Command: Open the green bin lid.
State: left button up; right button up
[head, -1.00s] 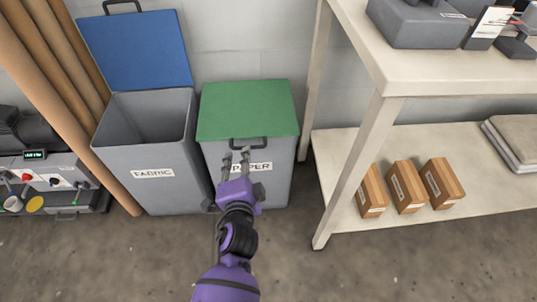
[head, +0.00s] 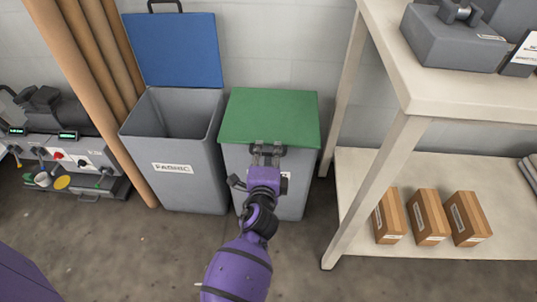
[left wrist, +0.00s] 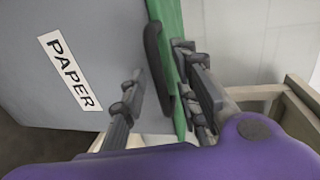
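The green lid (head: 270,115) lies shut on the grey bin marked PAPER (head: 294,200). The lid's front edge shows in the left wrist view (left wrist: 167,18), with its dark handle (left wrist: 153,55) beside it. My left gripper (head: 266,147) is at the front edge of the lid, over the handle, which it partly hides in the head view. In the left wrist view my left gripper (left wrist: 160,68) is open, its fingers apart on either side of the handle and lid edge. I cannot tell whether a finger touches them. My right gripper is not in view.
A grey FABRIC bin (head: 177,188) stands to the left with its blue lid (head: 175,50) raised. Brown rolls (head: 75,75) lean beside it. A pale workbench (head: 420,115) with boxes (head: 428,215) on its lower shelf stands to the right.

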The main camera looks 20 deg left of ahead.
pick_arm(q)
jog(key=shift+w, duration=0.1)
grip_shut()
dwell(0.4)
